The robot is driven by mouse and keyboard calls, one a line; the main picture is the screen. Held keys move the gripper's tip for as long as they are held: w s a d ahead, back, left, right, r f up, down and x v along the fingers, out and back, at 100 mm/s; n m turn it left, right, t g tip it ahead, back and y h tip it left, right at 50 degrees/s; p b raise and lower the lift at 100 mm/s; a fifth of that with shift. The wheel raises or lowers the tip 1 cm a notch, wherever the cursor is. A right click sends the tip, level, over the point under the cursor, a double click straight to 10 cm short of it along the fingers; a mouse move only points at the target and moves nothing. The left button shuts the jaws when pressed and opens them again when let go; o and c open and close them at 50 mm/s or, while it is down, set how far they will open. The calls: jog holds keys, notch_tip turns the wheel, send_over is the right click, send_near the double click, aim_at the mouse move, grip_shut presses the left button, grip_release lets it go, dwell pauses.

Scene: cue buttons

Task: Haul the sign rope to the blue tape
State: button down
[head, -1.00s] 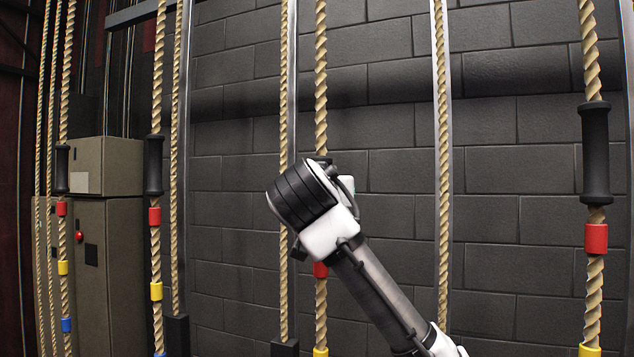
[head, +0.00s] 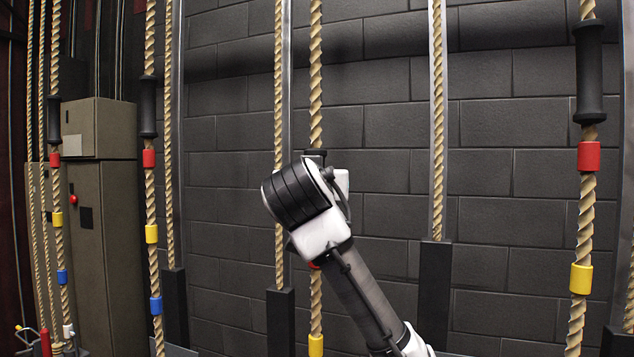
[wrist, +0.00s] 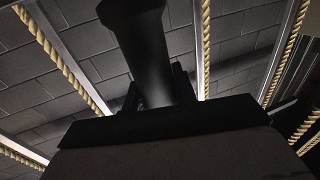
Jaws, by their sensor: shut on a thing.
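My gripper (wrist: 156,90) is shut on a black handle (wrist: 145,45) on the middle rope (head: 316,70). In the head view my wrist hides the jaws and most of this handle; its top (head: 316,156) shows just above. Red tape (head: 313,265) shows partly below my wrist, and yellow tape (head: 316,345) is at the bottom edge. Any blue tape on this rope is out of view. Other ropes carry blue tape, at the left (head: 155,305) and far left (head: 62,276). No label naming a rope is readable.
A right rope has its own black handle (head: 588,72), and a left rope has another (head: 148,107). Thinner ropes run along metal rails with dark blocks (head: 281,315). A brick wall (head: 380,130) stands behind, and a grey cabinet (head: 118,230) at left.

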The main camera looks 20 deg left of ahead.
jog(key=c, duration=1.1)
grip_release()
jog(key=shift+s, duration=0.15)
jog(key=b+v, duration=0.3)
jog(key=v, duration=1)
jog(key=shift+s+d+r, duration=0.1)
jog(key=shift+s, duration=0.2)
jog(key=shift+w, duration=0.1)
